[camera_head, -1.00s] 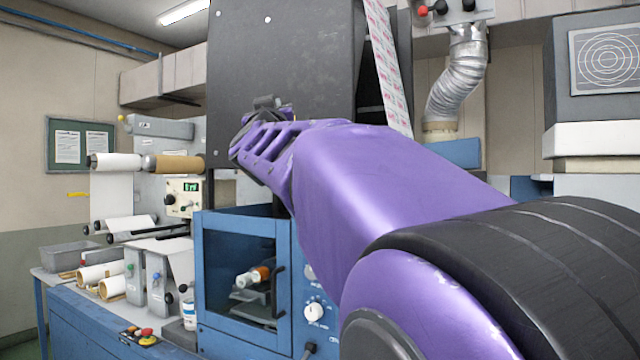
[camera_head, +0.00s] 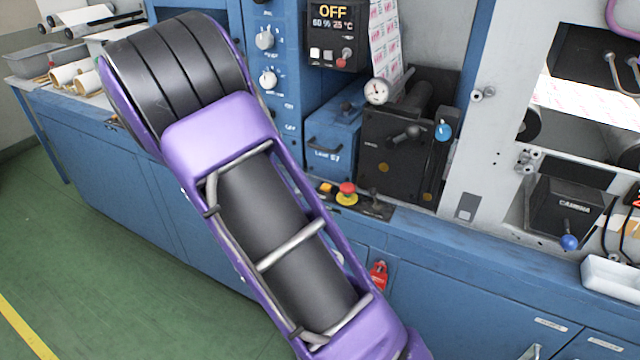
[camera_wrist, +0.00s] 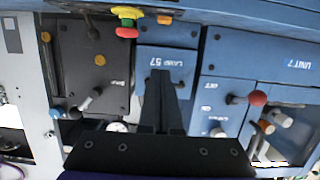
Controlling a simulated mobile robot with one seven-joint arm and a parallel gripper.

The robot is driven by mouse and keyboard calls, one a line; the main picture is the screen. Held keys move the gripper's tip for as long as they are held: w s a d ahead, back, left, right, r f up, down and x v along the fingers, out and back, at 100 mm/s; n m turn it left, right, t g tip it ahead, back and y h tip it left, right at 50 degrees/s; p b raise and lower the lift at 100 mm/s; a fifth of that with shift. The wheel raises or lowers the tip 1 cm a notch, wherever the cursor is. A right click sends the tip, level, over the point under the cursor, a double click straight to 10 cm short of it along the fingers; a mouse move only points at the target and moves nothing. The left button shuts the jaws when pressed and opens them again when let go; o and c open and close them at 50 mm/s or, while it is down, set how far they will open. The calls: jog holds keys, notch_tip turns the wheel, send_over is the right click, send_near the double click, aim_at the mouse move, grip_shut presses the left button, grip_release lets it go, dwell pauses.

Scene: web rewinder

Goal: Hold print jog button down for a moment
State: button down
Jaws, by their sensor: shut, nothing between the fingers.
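No label reading print jog is legible, so I cannot tell which control it is. A small control strip at the bench's front edge carries a red mushroom button on a yellow base (camera_head: 347,190) and an orange-yellow button (camera_head: 326,187). In the upside-down wrist view, the red button (camera_wrist: 126,32) and the orange button (camera_wrist: 164,19) show near the top edge. My gripper (camera_wrist: 160,76) is shut and empty, its fingers in front of a blue box (camera_wrist: 180,63) in that view. They appear apart from the buttons. My gripper is outside the head view.
A panel with an OFF display (camera_head: 333,12) and small buttons stands above the blue box. A dark unit with a crank (camera_head: 400,165) is to its right. A red padlock (camera_head: 378,275) hangs on the cabinet front. Green floor (camera_head: 90,260) is open at left.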

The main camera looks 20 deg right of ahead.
jog(key=shift+w, duration=0.1)
send_over(322, 195)
jog(key=shift+d+f+b, duration=0.2)
jog(key=shift+f+b, duration=0.25)
jog(key=shift+f, duration=0.8)
jog(key=f, duration=0.2)
jog(key=shift+a+f, duration=0.2)
jog(key=shift+f, duration=0.7)
